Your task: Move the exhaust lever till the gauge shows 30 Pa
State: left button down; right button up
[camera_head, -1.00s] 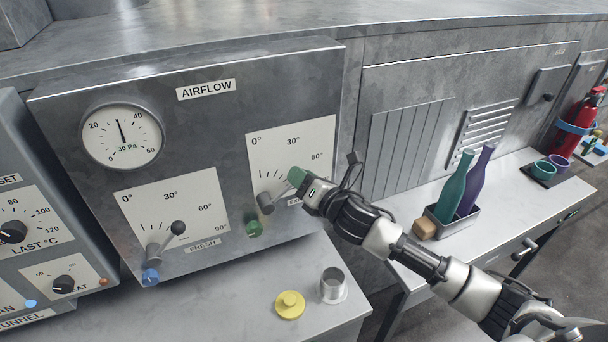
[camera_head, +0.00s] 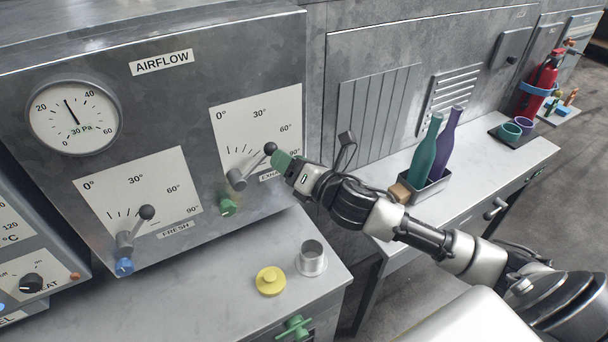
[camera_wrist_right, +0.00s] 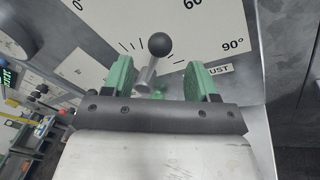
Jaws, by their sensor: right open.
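The exhaust lever (camera_head: 238,180) is on the AIRFLOW panel's right scale, its black ball knob (camera_head: 270,148) up and to the right of its pivot. My right gripper (camera_head: 281,161) is open and empty just right of the knob. In the right wrist view, the knob (camera_wrist_right: 158,44) shows just beyond and between the two green fingertips (camera_wrist_right: 160,78), with no finger visibly touching it. The round gauge (camera_head: 74,117) has its needle between 20 and 40, close to the middle; "30 Pa" is written on its face. My left gripper is not in view.
The fresh lever (camera_head: 125,240) stands on the left scale. A green knob (camera_head: 228,207) sits below the exhaust lever. A yellow disc (camera_head: 270,282) and a metal cup (camera_head: 311,259) stand on the bench below. Bottles (camera_head: 436,150) stand in a tray at right.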

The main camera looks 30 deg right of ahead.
jog(key=b+v, duration=0.1)
jog(key=v, duration=0.4)
jog(key=shift+s, duration=0.1)
dwell(0.3)
jog(key=s+a+f+m+g+h, duration=0.25)
jog(key=s+f+m+g, duration=0.55)
jog(key=s+m, duration=0.55)
jog(key=s+a+f+m+g+h, duration=0.1)
jog(key=s+f+m+g+h, duration=0.3)
jog(key=s+f+m, duration=0.95)
notch_tip(320, 180, down, 25)
jog(key=w+m+g+y, duration=0.1)
jog(key=m+g+y, duration=0.1)
jog(key=g, duration=0.1)
jog(key=s+d+f+g, duration=0.1)
jog(key=s+d+f, duration=0.1)
jog(key=s+f, duration=1.2)
jog(key=shift+s+d+f+h, duration=0.2)
jog(key=shift+s+d+h, duration=0.15)
jog(key=shift+s, duration=0.25)
